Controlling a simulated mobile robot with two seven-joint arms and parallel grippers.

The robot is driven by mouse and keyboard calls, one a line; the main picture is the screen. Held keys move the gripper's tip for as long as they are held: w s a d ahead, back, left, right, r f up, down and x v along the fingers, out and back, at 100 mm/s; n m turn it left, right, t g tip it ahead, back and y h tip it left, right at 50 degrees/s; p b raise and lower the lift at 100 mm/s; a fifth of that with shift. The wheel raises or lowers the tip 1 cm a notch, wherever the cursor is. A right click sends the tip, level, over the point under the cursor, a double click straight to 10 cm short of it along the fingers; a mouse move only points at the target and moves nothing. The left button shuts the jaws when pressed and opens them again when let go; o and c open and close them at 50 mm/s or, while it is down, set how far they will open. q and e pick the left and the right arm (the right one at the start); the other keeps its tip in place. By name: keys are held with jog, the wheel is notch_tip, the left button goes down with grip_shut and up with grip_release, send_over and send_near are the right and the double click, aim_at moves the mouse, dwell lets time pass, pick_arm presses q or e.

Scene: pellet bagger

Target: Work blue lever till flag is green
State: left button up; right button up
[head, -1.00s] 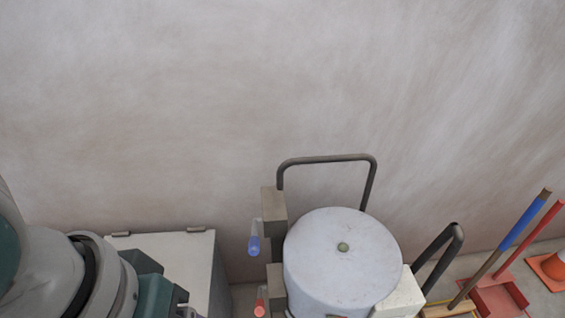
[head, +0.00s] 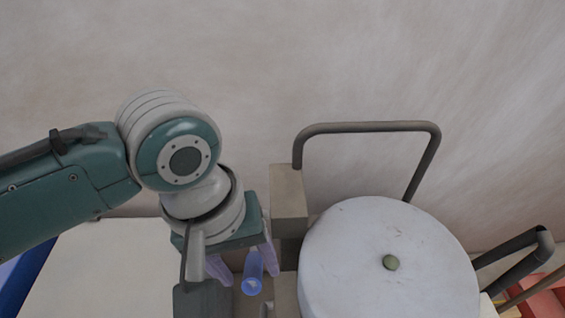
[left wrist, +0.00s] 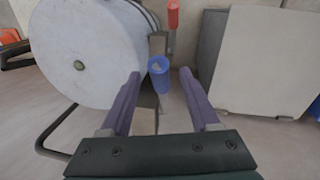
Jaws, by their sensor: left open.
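The blue lever (head: 253,274) sticks out at the left side of the bagger, beside its beige block. In the left wrist view the blue lever (left wrist: 159,72) shows end-on, with its tip between the fingers. My left gripper (head: 243,262) is open, with one purple finger on each side of the lever. In the left wrist view the open gripper (left wrist: 158,75) shows a gap between each finger and the lever. A red lever (left wrist: 172,14) shows beyond it. I see no flag in these frames. My right gripper is not in view.
The bagger's white drum (head: 350,240) stands right of the lever, with a grey bar handle (head: 370,127) behind it. A pale cabinet (head: 100,270) stands to the left. Red items (head: 550,295) lie at far right.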

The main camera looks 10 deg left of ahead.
pick_arm(q)
jog(key=f, duration=0.3)
jog(key=shift+w+d+f+b, duration=0.1)
jog(key=shift+w+d+b, duration=0.05)
jog(key=shift+d+b, duration=0.15)
jog(key=shift+a, duration=0.1)
jog(key=shift+c, duration=0.4)
grip_shut()
dwell(0.7)
